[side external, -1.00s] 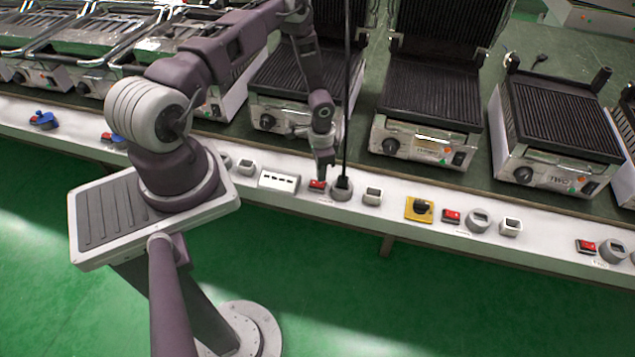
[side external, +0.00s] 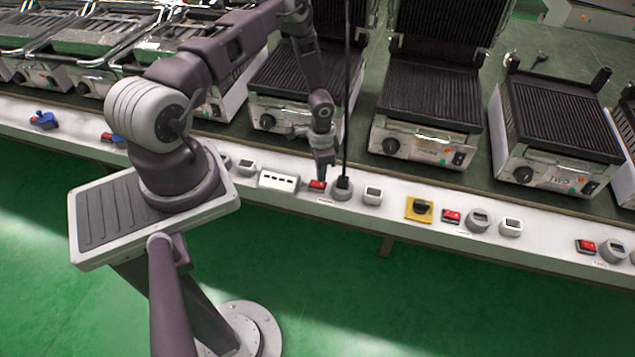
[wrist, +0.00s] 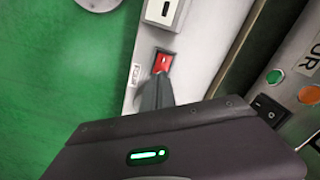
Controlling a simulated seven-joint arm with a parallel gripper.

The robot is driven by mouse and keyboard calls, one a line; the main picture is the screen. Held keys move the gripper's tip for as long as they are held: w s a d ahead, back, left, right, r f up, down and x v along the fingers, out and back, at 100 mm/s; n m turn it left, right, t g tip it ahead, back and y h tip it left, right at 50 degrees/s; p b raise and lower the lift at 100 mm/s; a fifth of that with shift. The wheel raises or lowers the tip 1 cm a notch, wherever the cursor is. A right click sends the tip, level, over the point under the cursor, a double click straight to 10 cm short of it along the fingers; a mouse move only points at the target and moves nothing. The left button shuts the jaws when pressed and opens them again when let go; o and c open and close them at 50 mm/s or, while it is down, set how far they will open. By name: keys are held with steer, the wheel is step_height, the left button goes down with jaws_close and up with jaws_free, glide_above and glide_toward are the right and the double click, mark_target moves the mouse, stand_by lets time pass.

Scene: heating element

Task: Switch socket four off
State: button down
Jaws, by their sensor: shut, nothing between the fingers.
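A red rocker switch (side external: 317,184) sits on the white rail in front of the grill whose label shows only part, ending in "UR", in the wrist view. A round grey socket (side external: 341,192) with a black plug and cable stands just right of the switch. My gripper (side external: 323,176) is shut and empty, pointing down at the switch. In the wrist view its fingertips (wrist: 159,78) overlap the switch's near edge; I cannot tell whether they touch.
A white multi-slot box (side external: 278,181) lies left of the switch, and a small grey box (side external: 372,195) lies right of the socket. The black cable rises vertically close to my gripper. A yellow plate with a black knob (side external: 420,209) and another red switch (side external: 451,216) are farther right.

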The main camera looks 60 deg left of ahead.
steer(key=shift+f, duration=1.1)
stand_by(0.8)
steer(key=w+d+r+n+t+y, duration=0.1)
steer(key=d+r, duration=0.1)
steer(key=r, duration=1.6)
steer(key=d+r+t+y, duration=0.1)
steer(key=d+r+y, duration=0.15)
steer(key=r, duration=1.65)
steer(key=s+d+r+n+t+h, duration=0.1)
steer(key=s+d+r, duration=0.55)
steer(key=r, duration=0.35)
steer(key=s+d+r+t+h, duration=0.1)
steer(key=s+d, duration=0.2)
steer(key=s, duration=0.4)
steer(key=s+d+r+n+t+h, duration=0.1)
steer(key=s+d+r, duration=0.1)
steer(key=s+d, duration=0.2)
steer(key=s, duration=0.2)
steer(key=shift+s+d+r+t, duration=0.25)
steer(key=shift+s+r+t, duration=0.05)
steer(key=shift+s, duration=0.1)
steer(key=shift+h, duration=0.25)
